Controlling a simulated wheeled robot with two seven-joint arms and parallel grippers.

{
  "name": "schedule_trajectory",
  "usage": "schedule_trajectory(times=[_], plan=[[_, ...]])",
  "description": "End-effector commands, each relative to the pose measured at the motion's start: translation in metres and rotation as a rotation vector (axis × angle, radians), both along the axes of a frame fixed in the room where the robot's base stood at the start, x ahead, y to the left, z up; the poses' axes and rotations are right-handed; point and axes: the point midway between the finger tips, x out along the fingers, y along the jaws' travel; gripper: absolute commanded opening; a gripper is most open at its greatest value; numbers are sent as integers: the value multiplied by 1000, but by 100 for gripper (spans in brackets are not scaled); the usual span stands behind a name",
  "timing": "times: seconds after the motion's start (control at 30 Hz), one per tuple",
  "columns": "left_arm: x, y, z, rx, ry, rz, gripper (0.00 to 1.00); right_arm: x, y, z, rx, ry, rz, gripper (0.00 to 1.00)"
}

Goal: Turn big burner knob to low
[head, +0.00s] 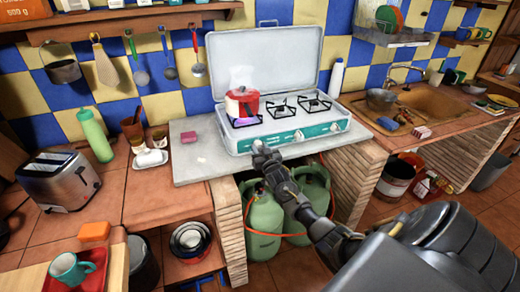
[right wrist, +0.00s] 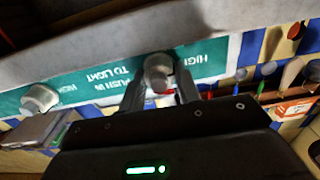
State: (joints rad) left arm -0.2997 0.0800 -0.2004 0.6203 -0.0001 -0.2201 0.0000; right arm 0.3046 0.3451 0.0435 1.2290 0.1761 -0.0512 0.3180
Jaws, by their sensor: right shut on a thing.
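The camp stove (head: 275,95) stands on the grey slab with its lid raised. Its teal front panel (head: 318,131) carries white knobs. My right gripper (head: 259,148) is at the left end of this panel and hides the knob there. In the right wrist view, the right gripper's fingers (right wrist: 159,88) are shut on a white knob (right wrist: 158,70) with a red mark on it. Another white knob (right wrist: 40,97) is to the left there, apart from the gripper. A steaming red pot (head: 241,102) sits on the left burner, with blue flame under it. My left gripper is out of view.
A pink sponge (head: 189,137) lies on the slab left of the stove. Green gas bottles (head: 264,222) with an orange hose stand below it. A toaster (head: 60,181) and green bottle (head: 95,135) are on the left counter. A white bottle (head: 336,77) stands right of the stove.

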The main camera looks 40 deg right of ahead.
Motion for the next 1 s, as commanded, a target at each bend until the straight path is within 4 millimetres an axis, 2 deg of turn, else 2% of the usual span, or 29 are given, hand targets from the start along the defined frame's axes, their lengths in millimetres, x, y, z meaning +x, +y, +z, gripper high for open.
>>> schedule_trajectory(times=[0.7,1.0], plan=[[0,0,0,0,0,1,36,0,1,0,-630,221,1,10],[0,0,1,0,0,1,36,1,2,0,-828,289,0,10]])
